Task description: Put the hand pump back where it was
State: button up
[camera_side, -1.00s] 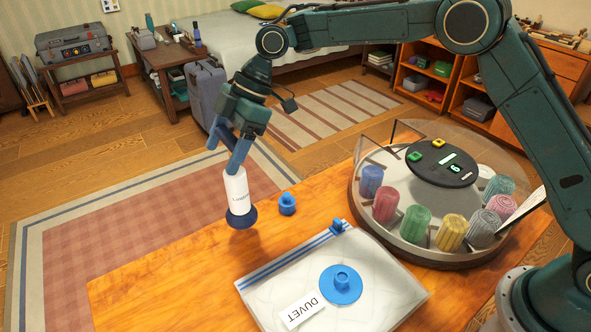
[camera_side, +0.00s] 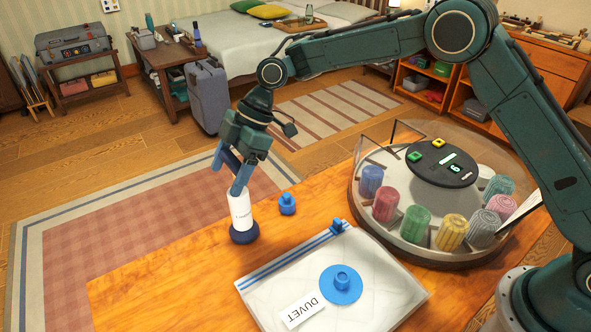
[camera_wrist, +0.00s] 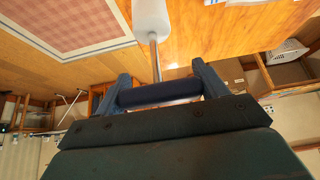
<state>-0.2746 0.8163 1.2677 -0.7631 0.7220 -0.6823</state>
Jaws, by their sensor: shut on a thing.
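The hand pump (camera_side: 241,208) has a white barrel and a dark blue round foot. It is upright over the left part of the wooden table, with its foot at or very close to the tabletop; contact is hard to tell. My gripper (camera_side: 235,172) is above it. In the wrist view my gripper (camera_wrist: 161,90) is shut on the pump's dark handle bar, and a metal rod runs from the bar to the white barrel (camera_wrist: 151,18). The lower part of the pump is outside the wrist view.
A small blue cap (camera_side: 287,205) stands right of the pump. A clear duvet bag (camera_side: 385,290) with a blue round valve (camera_side: 341,284) and a label lies in front. A round carousel (camera_side: 425,252) with coloured rolls stands at right. The table's front left is bare.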

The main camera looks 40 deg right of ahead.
jog(key=shift+f, duration=0.1)
jog(key=o, duration=1.9)
jog(key=shift+r, duration=0.2)
jog(key=shift+v, duration=5.95)
